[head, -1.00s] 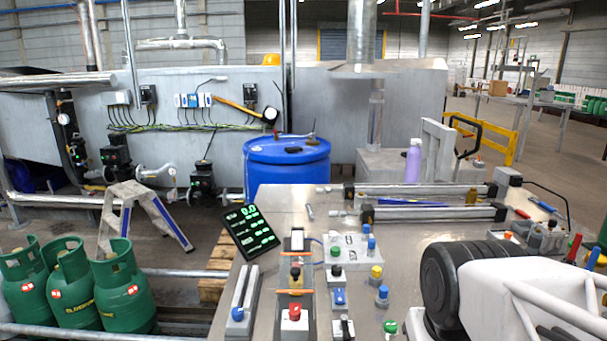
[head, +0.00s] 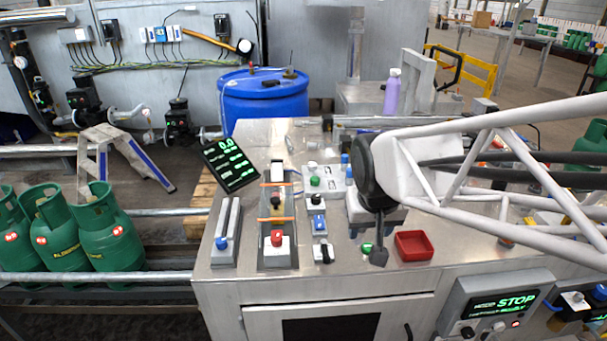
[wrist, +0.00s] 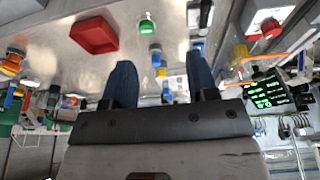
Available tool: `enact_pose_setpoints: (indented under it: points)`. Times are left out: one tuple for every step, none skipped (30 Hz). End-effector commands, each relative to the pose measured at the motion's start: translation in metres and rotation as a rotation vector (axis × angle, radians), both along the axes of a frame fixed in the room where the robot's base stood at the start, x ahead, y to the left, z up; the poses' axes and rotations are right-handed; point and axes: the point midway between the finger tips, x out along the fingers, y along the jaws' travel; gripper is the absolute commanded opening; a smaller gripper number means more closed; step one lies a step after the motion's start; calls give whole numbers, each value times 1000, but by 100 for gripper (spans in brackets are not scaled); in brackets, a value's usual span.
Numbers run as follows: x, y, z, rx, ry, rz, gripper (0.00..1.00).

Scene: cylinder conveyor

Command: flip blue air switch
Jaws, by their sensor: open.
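A small blue switch (head: 319,223) on a pale base sits on the metal bench in the head view, right of the channel with the red button. A blue knob (head: 221,243) on a long slider block stands at the bench's left. I cannot tell for sure which is the air switch. My gripper (head: 378,256) points down above the bench, right of the small blue switch and apart from it. In the wrist view my gripper (wrist: 160,75) has its two dark fingers spread, with nothing held between them.
A red tray (head: 414,246) and a green button (head: 367,248) are close to my gripper. A red button (head: 277,239) stands left of the small blue switch. A black display (head: 230,164) leans at the bench's left edge. A blue barrel (head: 264,98) stands behind.

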Motion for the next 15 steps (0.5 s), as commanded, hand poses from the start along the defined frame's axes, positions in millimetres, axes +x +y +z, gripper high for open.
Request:
enact_pose_setpoints:
  points:
    - [18,7,-6,-1,-5,5,53]
    - [28,10,-8,0,-11,6,53]
    - [41,15,-13,0,-18,6,53]
    - [51,19,-15,0,-25,8,53]
    - [60,23,-19,1,-30,9,53]
    - [73,28,-23,2,-39,10,53]
    - [82,32,-27,3,-44,12,53]
    - [90,36,-31,5,-49,13,53]
    - [101,42,-35,6,-56,15,53]
    - [108,45,-39,7,-62,16,53]
    - [115,49,-42,8,-66,18,53]
    - [123,53,-46,10,-71,18,53]
    - [128,56,-49,11,-76,20,53]
    - [133,59,-51,12,-79,21,53]
    - [138,62,-54,13,-82,22,53]
